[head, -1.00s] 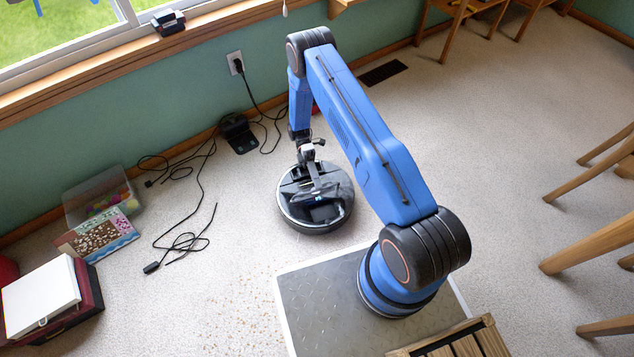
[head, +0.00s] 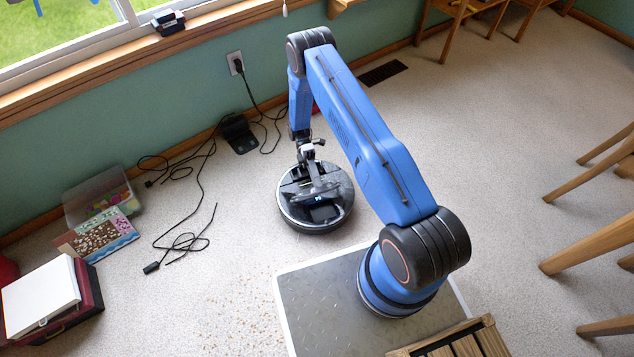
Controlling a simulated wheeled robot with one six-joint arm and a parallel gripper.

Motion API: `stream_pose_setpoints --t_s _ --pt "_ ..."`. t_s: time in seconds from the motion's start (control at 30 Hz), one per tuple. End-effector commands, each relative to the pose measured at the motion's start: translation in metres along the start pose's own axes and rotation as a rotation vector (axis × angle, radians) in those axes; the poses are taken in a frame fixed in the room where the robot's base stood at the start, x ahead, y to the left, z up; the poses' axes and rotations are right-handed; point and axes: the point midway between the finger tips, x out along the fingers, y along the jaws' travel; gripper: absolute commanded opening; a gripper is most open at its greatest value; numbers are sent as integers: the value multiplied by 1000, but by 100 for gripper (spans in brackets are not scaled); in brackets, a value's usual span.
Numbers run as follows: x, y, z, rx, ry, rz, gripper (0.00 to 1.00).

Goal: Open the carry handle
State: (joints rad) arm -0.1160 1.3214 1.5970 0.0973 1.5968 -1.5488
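A round black robot vacuum (head: 292,208) with a grey rim sits flat on the carpet, near the middle of the head view. A dark bar that looks like its carry handle (head: 322,190) shows on its top, partly covered by my gripper. My gripper (head: 312,178) points down over the back of the vacuum's top, at or very near the bar. The fingertips are small and dark against the black vacuum, so their opening and any contact with the handle cannot be made out.
A charging dock (head: 239,134) stands by the wall behind the vacuum. Loose black cables (head: 186,242) lie to the left. A clear bin (head: 98,194), a picture book (head: 97,234) and a dark red case (head: 60,316) are farther left. Carpet right of the vacuum is clear up to the wooden chairs.

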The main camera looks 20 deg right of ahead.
Motion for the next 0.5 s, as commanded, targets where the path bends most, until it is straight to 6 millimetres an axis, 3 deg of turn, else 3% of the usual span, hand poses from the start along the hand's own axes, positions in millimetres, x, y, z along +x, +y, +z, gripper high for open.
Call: stream_pose_setpoints --t_s 0.27,0.5 --pt "-16 1 0 0 0 2 27" --pt "-61 1 0 0 0 3 27"
